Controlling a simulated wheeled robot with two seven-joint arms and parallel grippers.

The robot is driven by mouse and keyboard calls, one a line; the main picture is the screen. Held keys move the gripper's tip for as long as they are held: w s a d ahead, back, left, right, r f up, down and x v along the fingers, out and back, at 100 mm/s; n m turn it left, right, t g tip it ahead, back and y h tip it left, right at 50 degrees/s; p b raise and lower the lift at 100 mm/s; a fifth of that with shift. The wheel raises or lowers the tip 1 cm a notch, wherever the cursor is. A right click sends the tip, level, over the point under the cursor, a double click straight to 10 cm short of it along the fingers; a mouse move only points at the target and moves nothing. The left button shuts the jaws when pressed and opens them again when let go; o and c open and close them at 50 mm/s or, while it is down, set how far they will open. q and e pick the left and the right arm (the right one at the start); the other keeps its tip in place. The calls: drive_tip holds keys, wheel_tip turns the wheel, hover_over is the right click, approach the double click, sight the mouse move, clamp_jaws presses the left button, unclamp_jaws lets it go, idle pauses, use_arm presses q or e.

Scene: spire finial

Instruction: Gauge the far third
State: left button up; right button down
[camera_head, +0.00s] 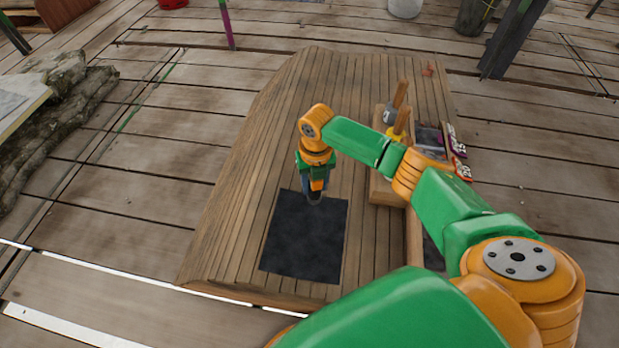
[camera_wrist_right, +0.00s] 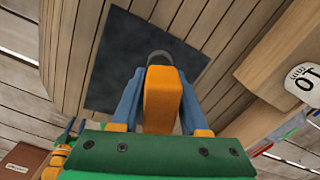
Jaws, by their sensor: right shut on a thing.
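My right gripper (camera_head: 315,190) hangs over the upper edge of a black square sheet (camera_head: 303,237) on the wooden board. In the right wrist view its blue-grey fingers (camera_wrist_right: 160,100) flank an orange block (camera_wrist_right: 163,98) with a dark grey rounded end (camera_wrist_right: 160,57). The gripper is shut on this piece, whose grey end also shows in the head view (camera_head: 314,198). The piece is over the black sheet; I cannot tell whether it touches. The sheet also shows in the right wrist view (camera_wrist_right: 120,60).
A wooden rack (camera_head: 381,188) right of my gripper bears a grey-collared wooden handle (camera_head: 400,94) and a yellow-collared one (camera_head: 401,121). Numbered tags (camera_head: 462,168) lie at its right. A round piece marked 10 (camera_wrist_right: 302,82) shows in the right wrist view. The board's left side is clear.

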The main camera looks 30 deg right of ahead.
sight(315, 194)
idle(0.7)
drive_tip(key=shift+f+b, duration=1.7)
drive_tip(key=shift+f, duration=0.65)
use_arm(q)
wheel_tip(315, 194, down, 3)
drive_tip(key=shift+f, duration=0.15)
use_arm(e)
drive_tip(key=shift+r, duration=0.1)
drive_tip(key=shift+c, duration=1.7)
unclamp_jaws()
wheel_tip(315, 194, up, 7)
drive_tip(key=p, duration=0.3)
drive_tip(key=shift+r, duration=0.1)
use_arm(q)
drive_tip(key=s+a, duration=0.1)
drive_tip(key=s+a+r, duration=0.1)
drive_tip(key=s, duration=0.1)
drive_tip(key=shift+s+r, duration=0.1)
drive_tip(key=shift+s, duration=0.05)
use_arm(e)
drive_tip(key=shift+s+a, duration=0.1)
